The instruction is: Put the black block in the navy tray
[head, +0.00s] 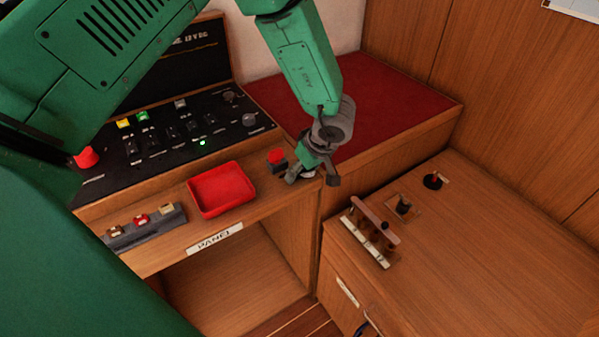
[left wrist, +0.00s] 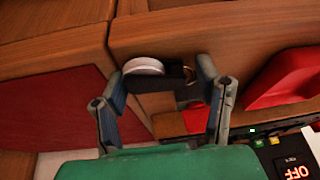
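My left gripper (head: 312,178) is low at the front right corner of the wooden console, right of a red tray (head: 221,190). Its fingers (left wrist: 162,75) are spread apart in the left wrist view. A small black block (left wrist: 176,76) with a white round disc on it lies between the fingertips. A gap shows on its right side; on its left I cannot tell whether a finger touches it. In the head view the gripper mostly hides it. No navy tray shows; the only clear tray is red. My right gripper is not in view.
A small black box with a red top (head: 277,160) stands just left of the gripper. A grey holder with colored tabs (head: 146,228) lies at the console's front left. A black switch panel (head: 180,135) is behind. A wooden rack (head: 372,230) stands on the right cabinet.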

